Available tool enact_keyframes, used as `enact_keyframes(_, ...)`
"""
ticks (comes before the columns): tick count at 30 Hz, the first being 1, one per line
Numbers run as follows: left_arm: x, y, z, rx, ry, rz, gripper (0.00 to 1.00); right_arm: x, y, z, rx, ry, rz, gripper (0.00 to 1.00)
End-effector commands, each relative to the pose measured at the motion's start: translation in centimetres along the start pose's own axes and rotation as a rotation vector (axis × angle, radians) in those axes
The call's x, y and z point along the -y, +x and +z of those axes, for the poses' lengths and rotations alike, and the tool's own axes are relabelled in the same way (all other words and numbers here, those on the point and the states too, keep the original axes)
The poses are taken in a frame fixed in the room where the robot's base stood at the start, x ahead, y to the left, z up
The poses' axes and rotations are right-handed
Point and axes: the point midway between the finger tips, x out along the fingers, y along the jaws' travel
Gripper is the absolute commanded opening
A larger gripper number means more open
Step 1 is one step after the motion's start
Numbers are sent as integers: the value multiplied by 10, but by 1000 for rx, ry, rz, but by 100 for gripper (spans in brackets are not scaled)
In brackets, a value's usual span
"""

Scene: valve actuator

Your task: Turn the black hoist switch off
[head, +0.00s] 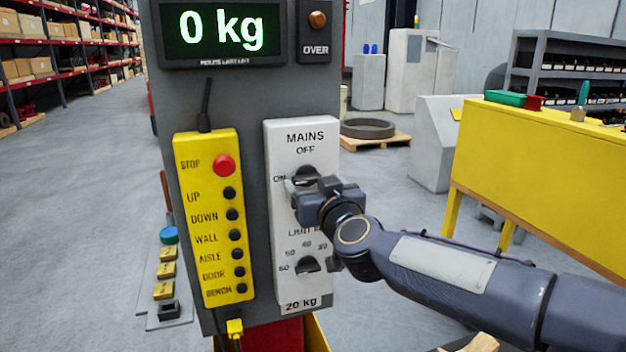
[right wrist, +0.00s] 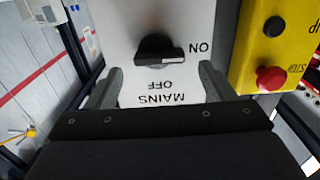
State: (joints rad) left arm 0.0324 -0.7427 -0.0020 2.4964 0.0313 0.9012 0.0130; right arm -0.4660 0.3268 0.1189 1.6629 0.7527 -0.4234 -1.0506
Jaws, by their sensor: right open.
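The black hoist switch (head: 306,173) is a rotary knob on the white MAINS panel (head: 301,135), below the word OFF. In the right wrist view the knob (right wrist: 155,48) appears upside down; its bar lies sideways, with the pale-marked end towards the word ON. My right gripper (head: 297,187) is in front of the panel at the knob and partly covers it in the head view. In the right wrist view its two fingers (right wrist: 160,68) are wide apart, one on each side of the knob, with visible gaps and nothing held. My left gripper is not in view.
A yellow button box (head: 216,215) with a red STOP button (head: 224,165) hangs just left of the panel. A second black knob (head: 307,264) is lower on the panel. The display (head: 223,32) above reads 0 kg. A yellow bench (head: 550,150) stands at the right.

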Motion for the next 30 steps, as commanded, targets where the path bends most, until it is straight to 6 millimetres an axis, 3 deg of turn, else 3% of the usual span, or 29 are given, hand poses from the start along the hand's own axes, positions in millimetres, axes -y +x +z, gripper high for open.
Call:
enact_keyframes(7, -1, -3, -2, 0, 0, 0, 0, -1, 28, 0, 1, 2, 1, 76)
enact_keyframes(17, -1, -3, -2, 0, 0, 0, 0, -1, 31, 0, 1, 1, 0, 75)
enact_keyframes(27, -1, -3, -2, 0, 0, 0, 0, -1, 31, 0, 0, 1, 0, 32)
enact_keyframes(30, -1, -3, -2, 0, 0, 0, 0, -1, 31, 0, 0, 3, 0, 32)
